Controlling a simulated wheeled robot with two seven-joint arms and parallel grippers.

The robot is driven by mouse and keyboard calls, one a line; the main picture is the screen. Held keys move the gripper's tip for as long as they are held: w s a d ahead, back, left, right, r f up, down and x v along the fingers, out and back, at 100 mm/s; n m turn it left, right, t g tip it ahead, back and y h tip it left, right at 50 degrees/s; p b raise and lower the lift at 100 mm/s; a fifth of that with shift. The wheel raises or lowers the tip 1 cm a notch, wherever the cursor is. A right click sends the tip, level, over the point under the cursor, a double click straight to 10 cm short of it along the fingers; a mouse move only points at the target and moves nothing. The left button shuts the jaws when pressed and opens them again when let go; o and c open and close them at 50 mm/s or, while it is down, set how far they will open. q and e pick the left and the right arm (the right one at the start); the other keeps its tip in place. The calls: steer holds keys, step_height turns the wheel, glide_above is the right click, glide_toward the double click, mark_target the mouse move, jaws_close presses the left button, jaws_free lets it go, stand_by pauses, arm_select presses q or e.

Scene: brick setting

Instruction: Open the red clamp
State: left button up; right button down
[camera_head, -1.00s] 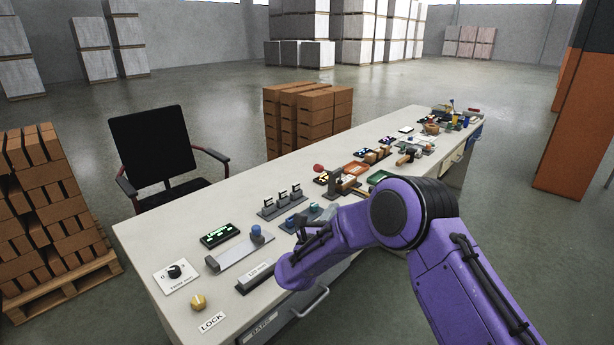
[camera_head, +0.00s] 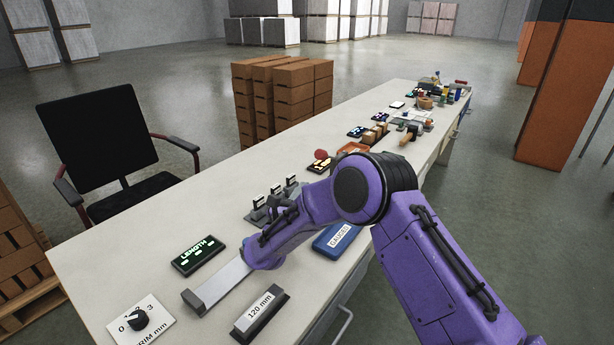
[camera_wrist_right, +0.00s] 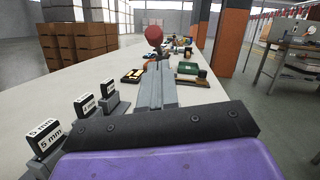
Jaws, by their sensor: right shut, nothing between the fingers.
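What I take for the red clamp shows as a round red knob (camera_head: 320,155) past my bent arm in the head view; my arm hides its base. In the right wrist view the red knob (camera_wrist_right: 154,35) stands upright ahead of my right gripper (camera_wrist_right: 157,72), apart from it. That gripper's grey fingers are together and empty, pointing along the bench. In the head view the arm's own wrist hides the fingers. My left gripper is in no view.
The long bench (camera_head: 140,222) carries a LENGTH display (camera_head: 198,255), a dial (camera_head: 138,320), a 120 mm block (camera_head: 260,312) and a blue GAUGES box (camera_head: 337,240). Small mm blocks (camera_wrist_right: 45,138) stand close left of my right gripper. A chair (camera_head: 100,150) is beside the bench.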

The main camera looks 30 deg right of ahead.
steer(key=shift+w+f, duration=0.5)
steer(key=shift+f, duration=0.2)
steer(key=shift+s+r, duration=0.15)
steer(key=shift+r, duration=0.1)
steer(key=p, duration=0.1)
glide_toward(327, 156)
steer(key=w+d, duration=0.3)
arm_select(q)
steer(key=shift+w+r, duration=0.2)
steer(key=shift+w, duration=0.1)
arm_select(e)
steer(key=shift+w+a+r, duration=0.15)
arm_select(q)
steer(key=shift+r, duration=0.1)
arm_select(e)
steer(key=shift+r, duration=0.15)
arm_select(q)
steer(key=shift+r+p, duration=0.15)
steer(key=shift+p, duration=0.25)
arm_select(e)
steer(key=shift+r+g+y, duration=0.3)
steer(key=shift+r, duration=0.05)
